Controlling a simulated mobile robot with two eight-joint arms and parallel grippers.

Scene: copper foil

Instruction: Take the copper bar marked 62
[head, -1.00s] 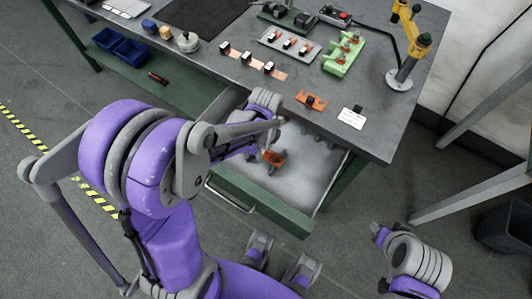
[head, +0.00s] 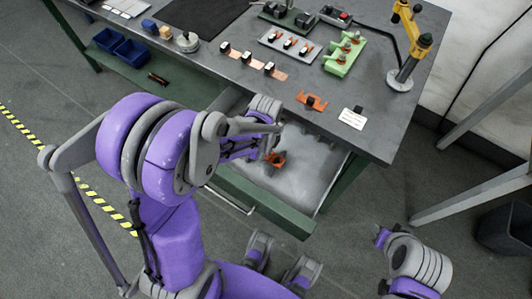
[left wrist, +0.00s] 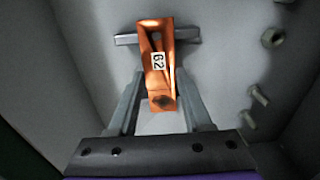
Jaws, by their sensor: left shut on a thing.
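The copper bar marked 62 (left wrist: 158,82) is bent, bright orange-brown, with a white number label and a hole near its near end. In the left wrist view it sits between the two fingers of my left gripper (left wrist: 157,40), which is shut on it. In the head view the bar (head: 276,159) shows inside the open drawer, partly hidden by my left gripper (head: 268,156). I cannot tell whether it touches the drawer floor. My right gripper (head: 379,235) is low at the right, away from the bench; its jaw state is unclear.
The open drawer (head: 312,160) has a pale floor with loose bolts (left wrist: 272,38). On the bench (head: 385,130) above are another orange bracket (head: 312,101), a white card (head: 352,119), a green fixture (head: 343,55) and a yellow-topped post (head: 405,60).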

